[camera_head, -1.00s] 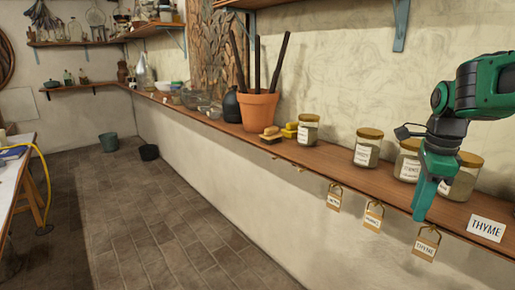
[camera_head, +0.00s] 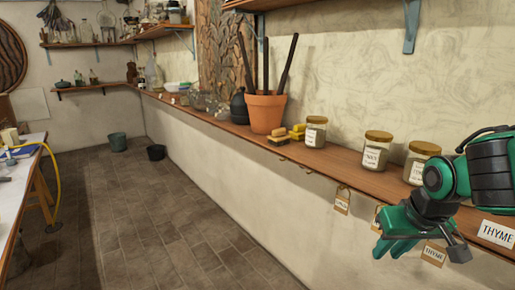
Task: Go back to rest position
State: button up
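My gripper (camera_head: 392,240) is green and hangs at the right, in front of the shelf edge, with its fingers pointing left and down. I see nothing held in it, but I cannot tell how far apart its fingers are. My arm enters from the right edge. The long wooden shelf (camera_head: 350,168) runs behind it along the wall. Lidded glass jars stand upright on the shelf: one jar (camera_head: 315,132) by the sponges, another jar (camera_head: 375,152) in the middle, and a third jar (camera_head: 418,161) partly hidden behind my arm.
Hanging tags (camera_head: 341,203) and the THYME label (camera_head: 496,233) are at the shelf's front edge, close to my gripper. A terracotta pot (camera_head: 266,112) with dark sticks stands on the shelf. A table (camera_head: 18,185) is at the left. The tiled floor (camera_head: 150,225) between is clear.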

jog(key=s+d+f+m+g, duration=0.1)
jog(key=s+d+m+g, duration=0.1)
jog(key=s+d, duration=0.3)
jog(key=s+d+f+m+g, duration=0.1)
jog(key=s+d+m, duration=0.3)
jog(key=s, duration=0.8)
jog(key=shift+d+g, duration=0.8)
jog(key=shift+d, duration=0.3)
jog(key=shift+w+f, duration=0.2)
jog(key=shift+w, duration=0.45)
jog(key=shift+d, duration=0.1)
